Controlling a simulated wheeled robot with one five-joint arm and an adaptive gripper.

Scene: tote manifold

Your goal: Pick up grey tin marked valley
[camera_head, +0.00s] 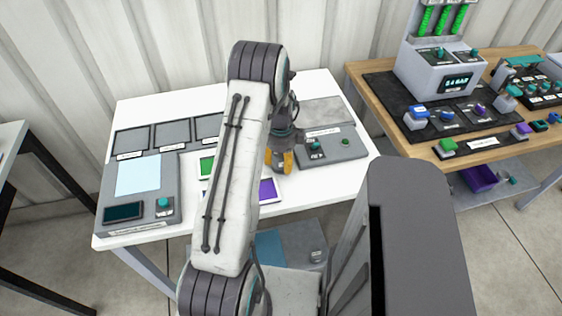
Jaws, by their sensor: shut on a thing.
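My gripper (279,161) points down over the white table (290,205), with its orange fingertips low near the tabletop. It is shut on a small grey thing that shows only in part between the fingers. This may be the grey tin, but its marking cannot be read. I cannot tell whether it touches the table. My arm hides part of the table middle. No other grey tin can be made out.
A green panel (207,168) and a purple panel (268,191) lie near my arm. A grey control box (335,150) stands close right of my gripper. A wooden bench (425,147) with devices stands further right.

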